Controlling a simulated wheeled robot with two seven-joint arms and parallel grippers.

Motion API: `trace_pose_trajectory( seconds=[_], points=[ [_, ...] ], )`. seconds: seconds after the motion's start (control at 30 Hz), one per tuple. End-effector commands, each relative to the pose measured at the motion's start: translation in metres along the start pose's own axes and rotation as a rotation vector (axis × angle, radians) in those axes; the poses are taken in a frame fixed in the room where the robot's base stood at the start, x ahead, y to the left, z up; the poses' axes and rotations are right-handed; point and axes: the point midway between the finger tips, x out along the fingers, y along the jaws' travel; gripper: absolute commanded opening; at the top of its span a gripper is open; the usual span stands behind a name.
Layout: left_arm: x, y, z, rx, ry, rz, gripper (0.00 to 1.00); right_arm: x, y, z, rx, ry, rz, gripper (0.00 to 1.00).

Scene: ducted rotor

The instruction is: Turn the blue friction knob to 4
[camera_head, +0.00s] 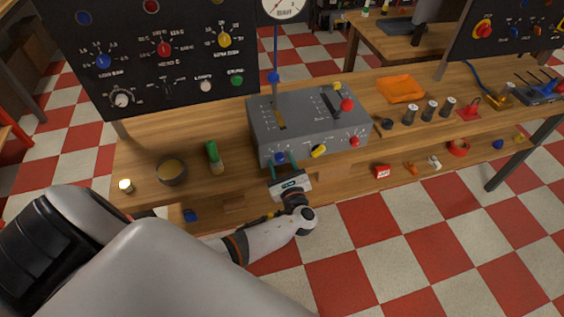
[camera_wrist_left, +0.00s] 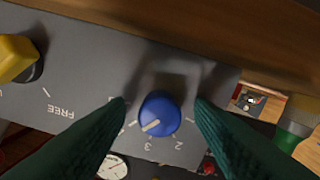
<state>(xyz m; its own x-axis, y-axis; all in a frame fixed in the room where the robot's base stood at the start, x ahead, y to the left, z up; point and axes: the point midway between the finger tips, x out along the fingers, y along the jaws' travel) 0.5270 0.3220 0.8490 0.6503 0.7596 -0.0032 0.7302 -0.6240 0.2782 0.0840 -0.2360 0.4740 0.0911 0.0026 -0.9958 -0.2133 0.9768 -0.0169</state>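The blue friction knob (camera_head: 280,157) is on the front face of the grey box (camera_head: 300,110), at its left end. In the left wrist view the blue knob (camera_wrist_left: 161,111) shows its white pointer toward the lower left, near a tick beyond the upside-down 3. The numbers 2 and 3 are readable below it; the mark at its left is too small to read surely. My left gripper (camera_head: 284,170) is at the knob. Its green fingers (camera_wrist_left: 160,104) stand open on either side of the knob, with visible gaps. My right gripper is not in view.
A yellow knob (camera_head: 319,151) and a red knob (camera_head: 354,142) sit further right on the same face.

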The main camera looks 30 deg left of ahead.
Motion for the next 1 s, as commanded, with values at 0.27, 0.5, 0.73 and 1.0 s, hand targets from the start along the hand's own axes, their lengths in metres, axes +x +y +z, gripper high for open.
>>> trace_pose_trajectory(
  seconds=[0.27, 0.5, 0.73, 1.0],
  points=[
    [-0.004, 0.0, 0.0, -0.002, 0.002, 0.0, 0.49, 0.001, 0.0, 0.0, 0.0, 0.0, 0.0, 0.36],
    [-0.044, -0.001, 0.002, -0.004, -0.002, 0.0, 0.49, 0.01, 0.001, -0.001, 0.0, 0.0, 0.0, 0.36],
    [-0.092, 0.0, 0.002, -0.003, -0.001, 0.0, 0.49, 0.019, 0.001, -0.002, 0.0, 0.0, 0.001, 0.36],
    [-0.118, 0.0, 0.001, 0.0, 0.001, 0.0, 0.49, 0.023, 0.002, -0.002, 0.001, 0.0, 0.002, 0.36]
  ],
)
